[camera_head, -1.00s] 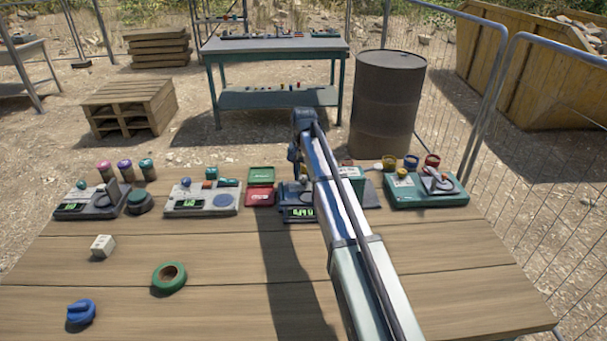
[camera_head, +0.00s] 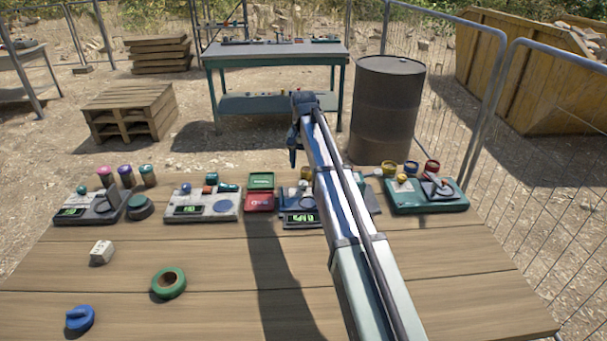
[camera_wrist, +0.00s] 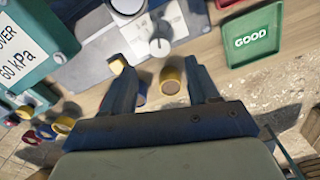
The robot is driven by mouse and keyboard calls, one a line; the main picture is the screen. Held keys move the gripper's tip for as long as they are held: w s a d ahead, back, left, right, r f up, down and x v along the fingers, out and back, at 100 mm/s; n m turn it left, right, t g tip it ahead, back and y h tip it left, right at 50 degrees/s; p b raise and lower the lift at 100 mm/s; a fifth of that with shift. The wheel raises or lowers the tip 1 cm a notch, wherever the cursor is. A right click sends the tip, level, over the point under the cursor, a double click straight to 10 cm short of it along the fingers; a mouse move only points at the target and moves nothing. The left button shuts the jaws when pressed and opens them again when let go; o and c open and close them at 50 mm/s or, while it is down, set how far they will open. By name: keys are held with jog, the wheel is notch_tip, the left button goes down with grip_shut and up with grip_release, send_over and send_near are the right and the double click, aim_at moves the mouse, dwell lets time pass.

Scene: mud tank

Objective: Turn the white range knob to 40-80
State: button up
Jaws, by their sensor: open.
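A small white knob (camera_wrist: 160,46) shows in the wrist view on the pale plate of a grey-blue instrument. Its range marks are too small to read. The instrument (camera_head: 302,220) stands at the middle back of the table in the head view, partly hidden by my arm, with a lit green display. My gripper (camera_wrist: 155,67) is open and empty, its two dark blue fingers apart. In the wrist view the knob lies just beyond the fingertips, roughly in line with the gap. My gripper also shows in the head view (camera_head: 293,150), above the instrument's far side.
A yellow pot (camera_wrist: 172,80) shows between the fingers. Other instruments stand at left (camera_head: 203,206) and right (camera_head: 425,198). A green tape roll (camera_head: 168,283) lies in front.

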notch_tip(320, 180, up, 7)
dwell(0.3)
